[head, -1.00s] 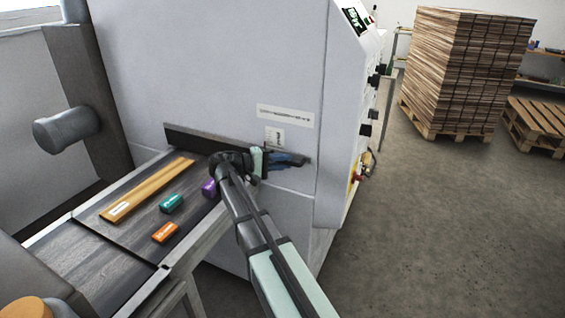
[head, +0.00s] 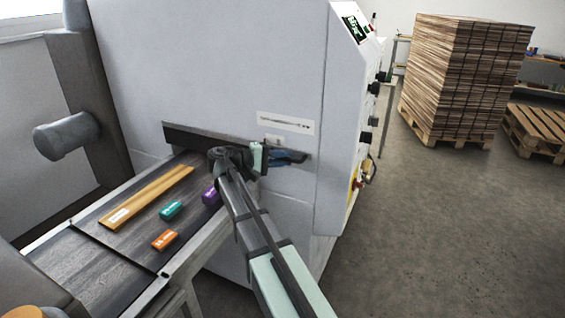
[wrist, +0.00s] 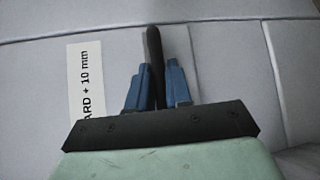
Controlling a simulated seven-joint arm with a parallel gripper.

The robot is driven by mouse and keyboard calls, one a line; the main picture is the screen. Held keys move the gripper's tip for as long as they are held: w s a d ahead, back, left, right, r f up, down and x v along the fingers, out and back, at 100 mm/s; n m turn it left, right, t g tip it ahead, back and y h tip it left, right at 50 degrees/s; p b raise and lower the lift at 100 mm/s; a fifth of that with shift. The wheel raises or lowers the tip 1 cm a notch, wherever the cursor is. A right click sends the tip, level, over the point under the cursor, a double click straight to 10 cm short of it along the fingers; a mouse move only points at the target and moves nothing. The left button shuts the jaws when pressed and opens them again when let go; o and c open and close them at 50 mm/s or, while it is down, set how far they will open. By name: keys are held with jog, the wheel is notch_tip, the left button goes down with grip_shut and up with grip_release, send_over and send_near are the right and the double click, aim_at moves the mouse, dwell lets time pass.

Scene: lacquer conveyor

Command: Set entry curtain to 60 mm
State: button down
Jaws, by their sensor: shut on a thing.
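The entry curtain (head: 190,135) is a dark strip across the machine's entry opening, above the conveyor. My gripper (head: 291,157) is at the machine's front face, to the right of the opening and below the scale strip (head: 286,123). In the wrist view, my gripper's blue fingers (wrist: 157,78) are shut on a slim black lever (wrist: 153,42), whose end sticks out past them. A white label (wrist: 86,85) reading "ARD + 10 mm", its start hidden, is left of the fingers. The scale's markings are too small to read.
The conveyor (head: 85,262) carries a wooden strip (head: 150,197), a teal block (head: 171,209), an orange block (head: 165,240) and a purple block (head: 211,195). A control panel (head: 357,32) is at the machine's right. Stacked boards (head: 465,75) stand farther back.

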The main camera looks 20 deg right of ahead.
jog(key=shift+w+r, duration=0.1)
jog(key=shift+r, duration=0.25)
jog(key=c, duration=1.1)
grip_release()
jog(key=shift+f, duration=0.1)
jog(key=shift+c, duration=0.2)
jog(key=a+r, duration=0.2)
jog(key=a, duration=1.1)
jog(key=shift+a, duration=0.35)
jog(key=shift+f, duration=0.15)
